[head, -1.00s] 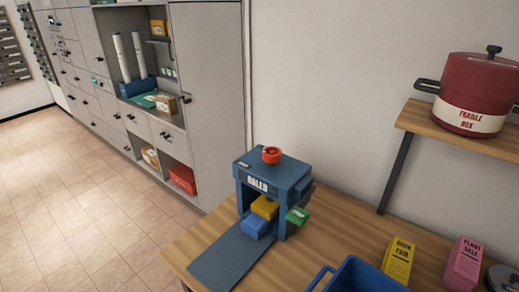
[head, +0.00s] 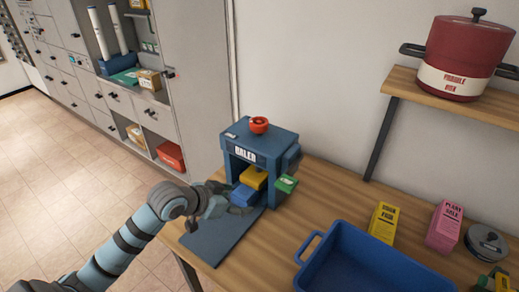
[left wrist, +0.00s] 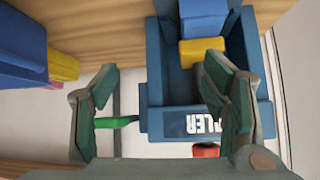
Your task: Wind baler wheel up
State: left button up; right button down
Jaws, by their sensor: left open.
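The blue baler (head: 262,152) stands on the wooden table, with its red wheel (head: 258,125) on top. In the left wrist view the baler (left wrist: 155,75) appears upside down, and the red wheel (left wrist: 206,150) shows below its label. A yellow block (head: 254,179) and a blue block (head: 244,195) sit in the baler's opening. A green piece (head: 286,184) sticks out at its right side. My left gripper (head: 228,201) is in front of the baler, lower than the wheel; in the left wrist view its fingers (left wrist: 165,100) are spread apart with nothing held between them. My right gripper is not in view.
A blue bin (head: 312,248) stands on the table to the right of the baler. Yellow (head: 383,223) and pink (head: 444,226) boxes stand behind it. A wooden shelf (head: 440,98) with a red pot (head: 466,58) overhangs at right. Grey cabinets (head: 185,60) stand at left.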

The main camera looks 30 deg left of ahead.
pick_arm(q)
jog(key=w+a+r+t, duration=0.1)
jog(key=w+a+r, duration=0.15)
jog(key=r, duration=0.35)
jog(key=w+a+r+t, duration=0.1)
jog(key=w+a+r, duration=0.1)
jog(key=w+r, duration=0.25)
jog(key=t+h, duration=0.1)
jog(key=t, duration=0.1)
send_near(257, 122)
jog(key=p+x, duration=0.1)
jog(key=x, duration=1)
jog(key=shift+c, duration=0.6)
